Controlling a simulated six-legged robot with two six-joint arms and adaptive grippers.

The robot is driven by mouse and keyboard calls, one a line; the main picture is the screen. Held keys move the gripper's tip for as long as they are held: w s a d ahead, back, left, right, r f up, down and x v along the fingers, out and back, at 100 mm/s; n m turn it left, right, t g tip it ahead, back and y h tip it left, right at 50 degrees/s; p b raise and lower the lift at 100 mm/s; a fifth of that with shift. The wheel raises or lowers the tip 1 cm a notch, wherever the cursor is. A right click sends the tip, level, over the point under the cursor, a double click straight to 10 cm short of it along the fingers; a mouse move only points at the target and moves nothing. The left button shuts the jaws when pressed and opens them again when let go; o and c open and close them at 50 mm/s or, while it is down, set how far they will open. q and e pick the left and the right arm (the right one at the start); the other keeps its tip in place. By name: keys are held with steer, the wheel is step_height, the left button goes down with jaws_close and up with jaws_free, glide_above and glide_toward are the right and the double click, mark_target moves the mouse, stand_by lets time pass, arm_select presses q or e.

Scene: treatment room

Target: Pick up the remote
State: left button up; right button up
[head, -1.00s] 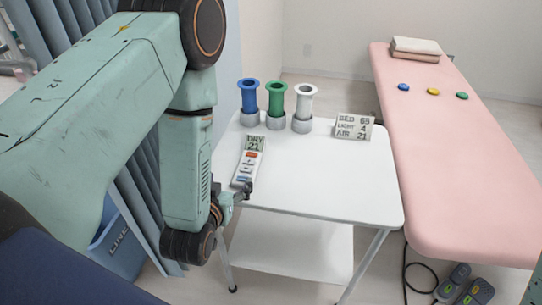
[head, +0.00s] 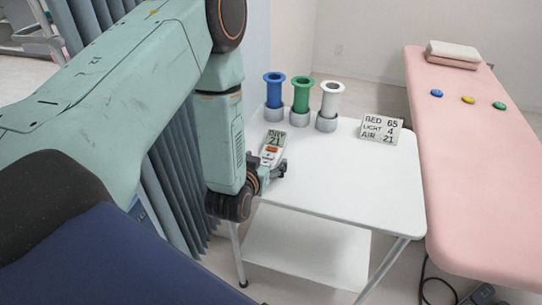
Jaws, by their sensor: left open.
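The remote (head: 273,147) is white, with a grey display reading "DRY 21" and an orange button. It lies on the left side of the white table (head: 350,185). My left gripper (head: 276,172) is open at the remote's near end and hides its lower part. I cannot tell whether the fingers touch it or are around it. My right gripper is not in view.
Blue (head: 274,92), green (head: 301,94) and white (head: 331,100) spools stand in grey holders behind the remote. A sign (head: 381,129) stands to their right. A pink bed (head: 465,160) is at the right. The table's front right is clear.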

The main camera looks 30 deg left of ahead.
arm_select(q)
steer(key=shift+w+d+r, duration=0.1)
steer(key=shift+w+d, duration=0.1)
steer(key=shift+w, duration=0.05)
steer(key=shift+c, duration=0.7)
steer(key=shift+a, duration=0.15)
steer(key=c, duration=1.2)
